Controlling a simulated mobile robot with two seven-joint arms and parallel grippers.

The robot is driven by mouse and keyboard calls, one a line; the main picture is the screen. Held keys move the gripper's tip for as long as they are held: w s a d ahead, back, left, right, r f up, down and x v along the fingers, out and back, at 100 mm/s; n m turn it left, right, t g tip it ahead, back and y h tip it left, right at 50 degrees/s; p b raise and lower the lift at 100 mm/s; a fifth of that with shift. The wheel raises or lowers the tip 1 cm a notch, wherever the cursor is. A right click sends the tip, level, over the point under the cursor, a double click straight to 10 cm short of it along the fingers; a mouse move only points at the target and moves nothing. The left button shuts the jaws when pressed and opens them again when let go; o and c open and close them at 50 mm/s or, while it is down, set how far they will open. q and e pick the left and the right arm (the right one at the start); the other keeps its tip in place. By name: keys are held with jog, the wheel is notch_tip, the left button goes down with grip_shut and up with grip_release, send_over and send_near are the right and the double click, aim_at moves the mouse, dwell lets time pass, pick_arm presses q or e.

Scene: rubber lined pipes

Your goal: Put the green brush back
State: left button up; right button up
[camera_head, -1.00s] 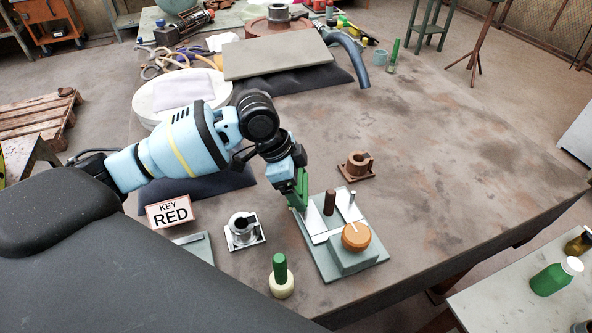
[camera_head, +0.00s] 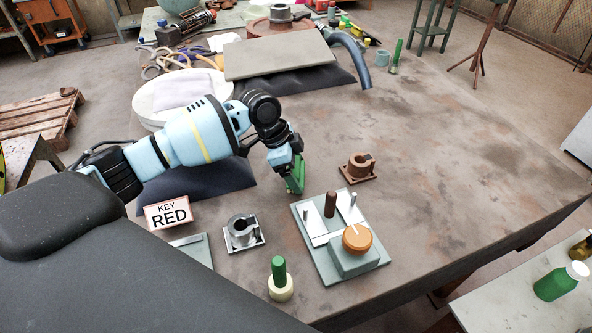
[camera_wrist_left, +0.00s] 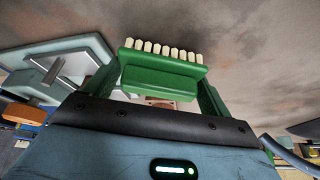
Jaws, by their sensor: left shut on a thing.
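A green brush (camera_wrist_left: 162,72) with a row of cream bristle tufts lies across between the fingers of my left gripper (camera_wrist_left: 160,85) in the left wrist view. The gripper is shut on it. In the head view my left gripper (camera_head: 294,180) hangs over the table just behind the grey plate (camera_head: 318,263), its green fingers hiding most of the brush. The plate carries an orange knob (camera_head: 357,239), a brown post (camera_head: 330,204) and two thin metal posts. I cannot tell whether the brush touches the table. My right gripper is out of view.
A green-handled piece with a cream base (camera_head: 280,282) stands near the front edge. The table's right side (camera_head: 470,150) is clear.

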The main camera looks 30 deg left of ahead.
pick_arm(q)
jog(key=shift+f, duration=0.25)
jog(key=shift+f, duration=0.15)
jog(key=o, duration=0.8)
jog(key=shift+o, duration=0.2)
jog(key=v, duration=1.2)
jog(key=shift+d, duration=0.1)
